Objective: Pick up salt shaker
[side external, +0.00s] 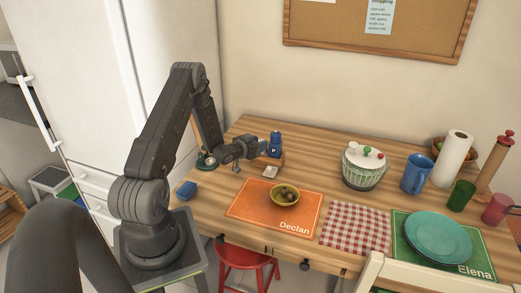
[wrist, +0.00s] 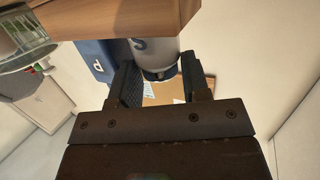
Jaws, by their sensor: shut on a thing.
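The salt shaker (wrist: 158,52) is a grey cylinder marked "S" with a dark end, between my gripper's two fingers in the wrist view. My gripper (side external: 262,149) is shut on it. In the side view the gripper reaches in from the left, and the salt shaker is mostly hidden or too small to make out. A blue shaker marked "P" (side external: 275,145) stands right beside the gripper; it also shows left of the fingers in the wrist view (wrist: 97,58). I cannot tell whether the salt shaker is clear of its support.
A small wooden tray (side external: 282,164) lies below the shakers. An orange placemat (side external: 245,208) with a yellow bowl (side external: 284,196) is in front. A blue block (side external: 186,190) sits near the left edge.

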